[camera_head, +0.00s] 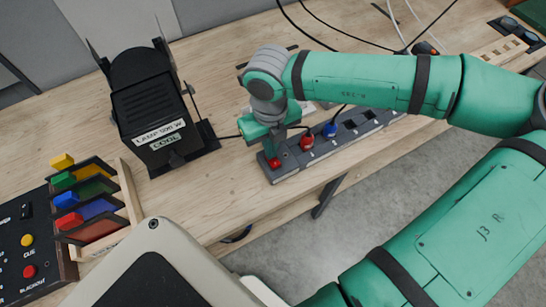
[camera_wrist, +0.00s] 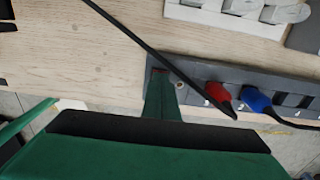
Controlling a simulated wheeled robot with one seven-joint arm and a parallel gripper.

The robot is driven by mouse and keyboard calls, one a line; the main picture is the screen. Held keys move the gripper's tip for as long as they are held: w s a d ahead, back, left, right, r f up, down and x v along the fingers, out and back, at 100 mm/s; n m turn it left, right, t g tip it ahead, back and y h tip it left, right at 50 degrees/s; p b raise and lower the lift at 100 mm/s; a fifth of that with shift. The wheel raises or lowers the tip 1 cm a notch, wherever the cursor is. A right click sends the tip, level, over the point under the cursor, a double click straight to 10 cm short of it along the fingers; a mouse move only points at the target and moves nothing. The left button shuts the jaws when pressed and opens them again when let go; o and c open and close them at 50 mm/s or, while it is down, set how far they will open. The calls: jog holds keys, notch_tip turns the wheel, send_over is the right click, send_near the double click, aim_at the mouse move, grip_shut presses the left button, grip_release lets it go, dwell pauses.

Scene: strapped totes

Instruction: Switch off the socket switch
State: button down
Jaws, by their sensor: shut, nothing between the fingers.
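A dark grey socket strip (camera_head: 340,147) lies along the table's front edge. At its left end is a red switch (camera_head: 274,163), partly under my gripper (camera_head: 270,150). My gripper points down there with its fingers shut and empty. In the wrist view, the shut fingertips (camera_wrist: 162,85) are over the strip's left end and hide most of the switch. Whether they touch it, and how the switch is set, I cannot tell. A red plug (camera_head: 307,141) and a blue plug (camera_head: 330,129) sit in the strip, right of the switch.
A black lamp box (camera_head: 152,110) labelled "LAMP 500 W" and "COOL" stands to the left. A control panel (camera_head: 30,245) with coloured buttons and a rack with coloured pieces (camera_head: 90,200) are at lower left. Black cables cross the table. Bare table lies between lamp and front edge.

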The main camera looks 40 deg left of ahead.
notch_tip(320, 180, up, 7)
jog(key=shift+f, duration=0.2)
dwell(0.6)
dwell(0.5)
